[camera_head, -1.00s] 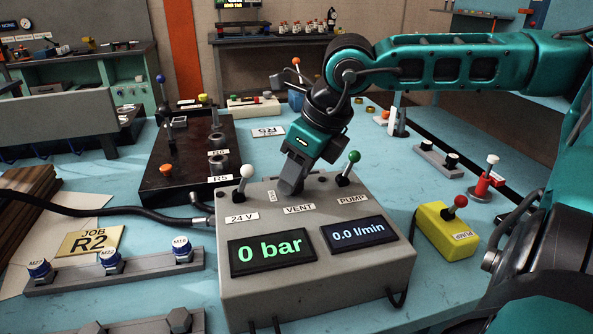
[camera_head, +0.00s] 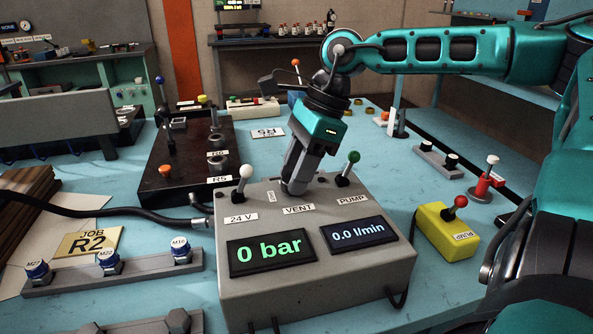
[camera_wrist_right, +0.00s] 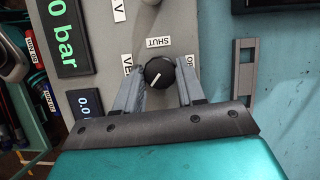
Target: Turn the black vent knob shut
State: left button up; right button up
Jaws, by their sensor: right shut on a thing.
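The grey control box (camera_head: 315,270) stands on the bench, with a VENT label (camera_head: 298,209) on its top. In the right wrist view the round black vent knob (camera_wrist_right: 159,74) sits between my two fingers, and a white line on it slants toward the lower left. A SHUT label (camera_wrist_right: 158,43) lies above the knob and a partly hidden label beginning OP (camera_wrist_right: 190,60) is at its right. My right gripper (camera_head: 292,188) points down and is shut on the knob, which it hides in the head view. My left gripper is not in view.
A white-tipped lever (camera_head: 246,172) and a green-tipped lever (camera_head: 353,158) stand either side of my gripper. The displays read 0 bar (camera_head: 270,253) and 0.0 l/min (camera_head: 357,232).

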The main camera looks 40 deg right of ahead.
jog(key=n+g, duration=0.1)
jog(key=n, duration=0.1)
jog(key=n+b, duration=0.1)
jog(key=n, duration=0.1)
jog(key=shift+w+f+n+g, duration=0.1)
jog(key=shift+w+n+g, duration=0.05)
jog(key=shift+n+g, duration=0.2)
jog(key=shift+w+n+g+b, duration=0.15)
jog(key=shift+n+g+b, duration=0.5)
jog(key=shift+n, duration=1.2)
jog(key=o, duration=1)
jog(key=shift+o, duration=0.2)
jog(key=p+v, duration=0.2)
jog(key=v, duration=1.1)
jog(key=shift+w, duration=0.15)
